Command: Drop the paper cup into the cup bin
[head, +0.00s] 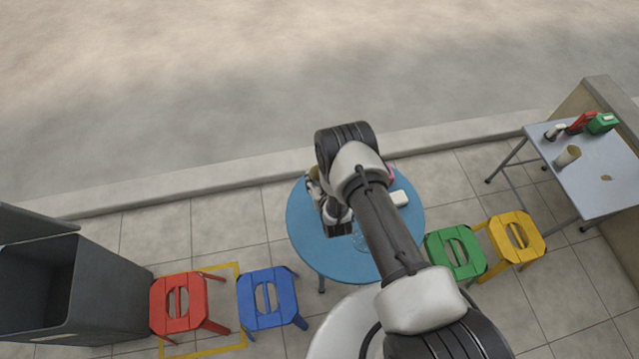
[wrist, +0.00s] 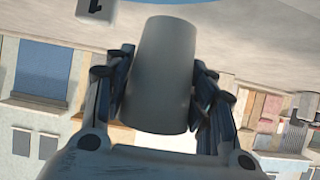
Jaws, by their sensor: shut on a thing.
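My gripper (wrist: 160,95) is shut on the paper cup (wrist: 165,60), a plain grey tapered cup, in the wrist view. The fingers press on both sides of it. In the head view my gripper (head: 318,187) is over the left part of the round blue table, largely hidden by my own arm; I cannot make out the held cup there. A large dark grey bin (head: 105,295) with an open top stands at the far left, well away from my gripper. I see no label on it, so I cannot tell for certain that it is the cup bin.
The blue table (head: 325,262) carries a white item (head: 399,198). Red (head: 178,302), blue (head: 268,297), green (head: 455,252) and yellow (head: 516,237) stools stand around. A grey side table (head: 605,190) at right holds a beige cup-like container (head: 567,156) and a green box (head: 602,123).

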